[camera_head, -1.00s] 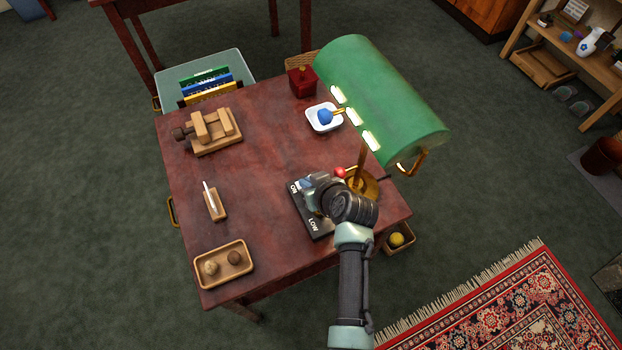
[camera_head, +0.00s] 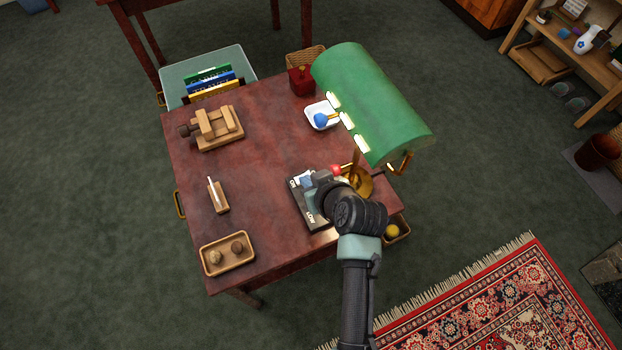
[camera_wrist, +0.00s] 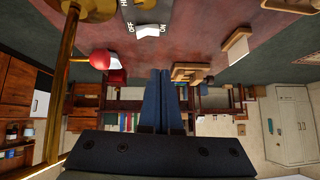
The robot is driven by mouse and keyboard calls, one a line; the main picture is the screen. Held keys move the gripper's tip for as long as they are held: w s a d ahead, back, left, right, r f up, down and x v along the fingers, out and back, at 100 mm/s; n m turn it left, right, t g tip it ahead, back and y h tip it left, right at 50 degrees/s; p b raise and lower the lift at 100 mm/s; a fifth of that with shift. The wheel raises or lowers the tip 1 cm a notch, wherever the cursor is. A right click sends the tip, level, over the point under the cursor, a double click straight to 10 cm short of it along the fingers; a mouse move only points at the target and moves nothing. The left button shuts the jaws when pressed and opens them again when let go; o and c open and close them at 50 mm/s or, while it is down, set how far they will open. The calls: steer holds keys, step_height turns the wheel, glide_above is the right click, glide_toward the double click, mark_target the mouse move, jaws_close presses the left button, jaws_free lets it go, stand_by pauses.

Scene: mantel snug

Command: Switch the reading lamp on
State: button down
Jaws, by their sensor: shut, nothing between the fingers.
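The reading lamp has a green shade (camera_head: 375,100), with bright pale patches along its near edge, and a brass stem and base (camera_head: 361,186) at the table's right. A dark plate (camera_head: 318,222) with white lettering lies left of the base. In the wrist view, a white rocker switch (camera_wrist: 148,31) sits between the words OFF and ON. A red ball (camera_head: 336,170) on a brass rod is beside the stem; it also shows in the wrist view (camera_wrist: 104,60). My gripper (camera_head: 306,182) is over the plate, partly hidden by my wrist. Its blue fingers (camera_wrist: 167,75) are together and empty, apart from the rocker.
The red-brown table (camera_head: 262,150) also holds a white dish (camera_head: 312,124) with a blue ball-ended item, a red box (camera_head: 301,84), a wooden clamp-like piece (camera_head: 216,140), a small holder (camera_head: 220,203) and a wooden tray (camera_head: 226,266). The table's middle is clear.

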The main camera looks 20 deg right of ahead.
steer(key=shift+a+v, duration=0.2)
steer(key=shift+v, duration=1.1)
steer(key=shift+r, duration=0.1)
